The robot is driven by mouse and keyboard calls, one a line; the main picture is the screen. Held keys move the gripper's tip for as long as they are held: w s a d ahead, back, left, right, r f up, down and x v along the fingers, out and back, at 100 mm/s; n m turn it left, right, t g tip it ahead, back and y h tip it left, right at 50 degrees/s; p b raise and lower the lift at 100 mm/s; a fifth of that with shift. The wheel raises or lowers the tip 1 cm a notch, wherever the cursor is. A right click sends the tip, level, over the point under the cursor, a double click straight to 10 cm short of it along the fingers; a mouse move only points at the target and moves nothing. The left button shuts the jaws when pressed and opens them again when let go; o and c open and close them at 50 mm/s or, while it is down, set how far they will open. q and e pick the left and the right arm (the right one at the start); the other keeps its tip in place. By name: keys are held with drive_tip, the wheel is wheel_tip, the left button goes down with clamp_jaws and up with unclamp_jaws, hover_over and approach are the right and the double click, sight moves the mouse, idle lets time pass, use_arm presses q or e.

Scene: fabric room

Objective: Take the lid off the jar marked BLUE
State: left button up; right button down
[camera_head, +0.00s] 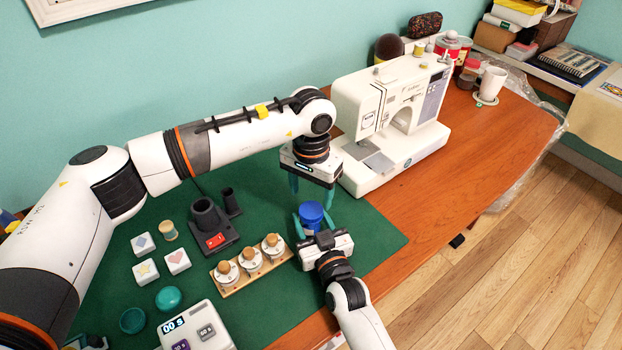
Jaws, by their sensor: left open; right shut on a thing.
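A small blue jar (311,222) with a blue lid (311,210) stands on the green mat near its right part. No writing on it is readable from here. My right gripper (313,226), coming in from the bottom, is shut on the jar, with a teal finger on either side of it. My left gripper (311,196) points down just behind and above the lid, its two teal fingers apart and empty. I cannot tell whether the lid and jar are separate.
A wooden rack with three knobbed jars (250,262) is just left of the blue jar. A black holder with a red switch (213,228) stands behind it. A white sewing machine (393,125) stands close to the right of my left gripper.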

sight(311, 209)
use_arm(q)
drive_tip(key=shift+f, duration=2.15)
drive_tip(key=shift+c, duration=0.3)
